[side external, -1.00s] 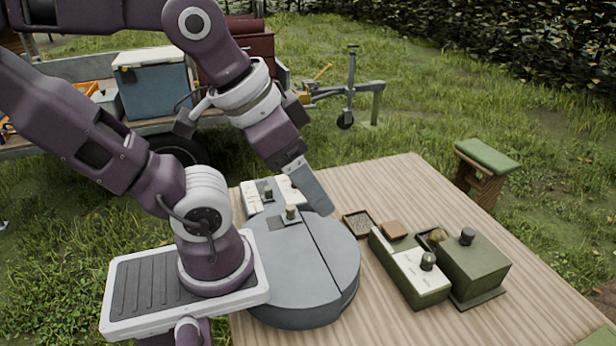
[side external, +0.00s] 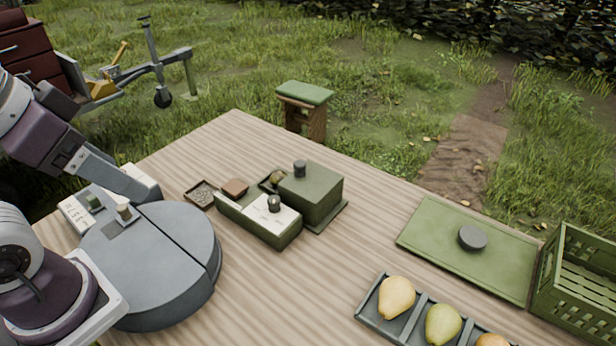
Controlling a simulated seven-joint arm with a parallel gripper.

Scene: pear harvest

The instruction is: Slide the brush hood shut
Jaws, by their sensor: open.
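A dark green box-shaped hood (side external: 312,192) with a black knob on top (side external: 300,168) stands on the table; I take it to be the brush hood. To its left, a rounded brownish thing (side external: 277,178) shows in an uncovered dark recess; I cannot tell whether it is the brush. In front is a lower green box with a white top (side external: 270,220) and its own dark knob. My gripper (side external: 145,190) is at the left, above the back of a round grey drum, well apart from the hood. It is open, though its finger gap is hard to see.
The grey drum (side external: 150,265) carries a small knob. A pear tray (side external: 375,305), green board (side external: 440,235) and green crate (side external: 590,270) stand right. The middle front is clear.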

